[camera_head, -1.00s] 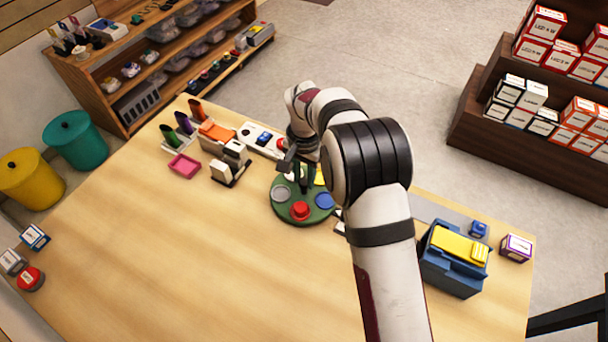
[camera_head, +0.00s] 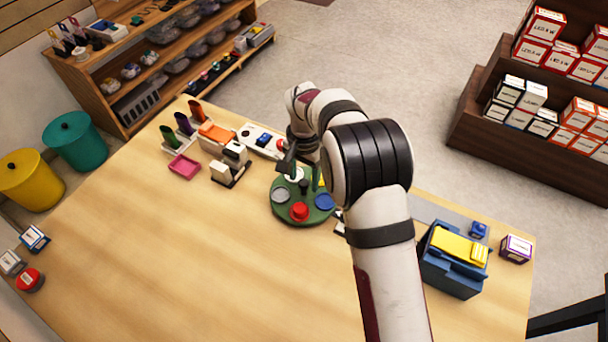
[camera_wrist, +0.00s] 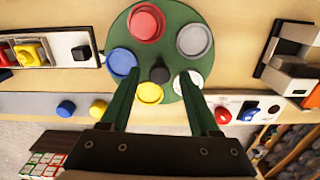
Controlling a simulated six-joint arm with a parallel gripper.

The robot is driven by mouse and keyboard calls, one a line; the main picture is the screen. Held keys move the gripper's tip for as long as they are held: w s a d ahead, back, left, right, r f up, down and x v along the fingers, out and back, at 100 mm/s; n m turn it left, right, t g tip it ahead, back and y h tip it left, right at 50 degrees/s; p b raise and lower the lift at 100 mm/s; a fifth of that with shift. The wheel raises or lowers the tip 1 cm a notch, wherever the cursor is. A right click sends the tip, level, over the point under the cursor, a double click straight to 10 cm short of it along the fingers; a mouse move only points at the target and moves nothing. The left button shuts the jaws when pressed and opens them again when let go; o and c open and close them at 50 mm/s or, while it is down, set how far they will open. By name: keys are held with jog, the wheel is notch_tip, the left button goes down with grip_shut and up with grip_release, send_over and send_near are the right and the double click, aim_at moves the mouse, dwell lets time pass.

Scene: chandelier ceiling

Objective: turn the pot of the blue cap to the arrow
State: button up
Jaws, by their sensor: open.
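A round green turntable (camera_head: 289,218) lies on the table, bearing several round pots. The blue-capped pot (camera_head: 323,202) is at its right side in the head view; in the wrist view the blue cap (camera_wrist: 121,61) is at the left, partly behind a finger. The red (camera_head: 299,211), grey (camera_head: 281,196), white (camera_wrist: 189,80) and yellow (camera_wrist: 150,93) caps surround a dark centre knob (camera_wrist: 159,72). My gripper (camera_wrist: 158,78) is open, its two green fingers spread either side of the knob, apart from it. I cannot make out an arrow.
A blue bin with a yellow top (camera_head: 455,258) stands at the right. A white panel with a blue switch (camera_head: 262,140) and a black-and-white device (camera_head: 229,168) are behind and left of the turntable.

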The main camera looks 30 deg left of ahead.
aim_at(306, 183)
notch_tip(306, 183, up, 16)
jog(key=shift+f, duration=0.1)
dwell(0.4)
jog(key=s+d+r+m, duration=0.1)
jog(key=s+d+r, duration=0.2)
jog(key=d, duration=0.6)
jog(key=s+d+r+m, duration=0.1)
jog(key=s+d+r, duration=0.25)
jog(key=d, duration=0.65)
jog(key=s+d+f+m+y, duration=0.1)
jog(key=s+d+f, duration=0.2)
jog(key=s, duration=0.6)
jog(key=s+d+f+m, duration=0.1)
jog(key=s+d+f, duration=0.2)
jog(key=s+d, duration=0.4)
jog(key=shift+s+f+m+y, duration=0.4)
jog(key=shift+s, duration=0.75)
